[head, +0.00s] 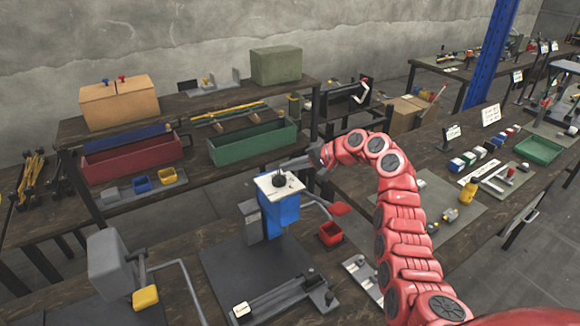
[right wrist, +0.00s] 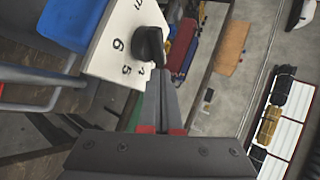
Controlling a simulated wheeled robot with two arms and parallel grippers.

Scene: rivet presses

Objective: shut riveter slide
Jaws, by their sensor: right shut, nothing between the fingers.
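The blue riveter (head: 281,211) stands on a dark base plate at the workbench's middle. Its white top plate (head: 267,188) carries a black knob (head: 279,182). In the right wrist view the white top plate (right wrist: 117,52) shows printed numbers, with the black knob (right wrist: 149,45) at its edge and the blue body (right wrist: 72,22) beside it. My right gripper (head: 285,165) is shut and empty just behind the knob; in the right wrist view its fingertips (right wrist: 159,78) are close to the knob. I cannot tell whether they touch. I cannot make out which part is the slide. My left gripper is not in view.
A red-ended lever (head: 340,209) sticks out at the riveter's right, above a small red bin (head: 331,233). A grey rail (head: 275,299) lies in front. A grey press (head: 110,265) stands at left. Red (head: 130,158) and green (head: 252,141) trays stand behind.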

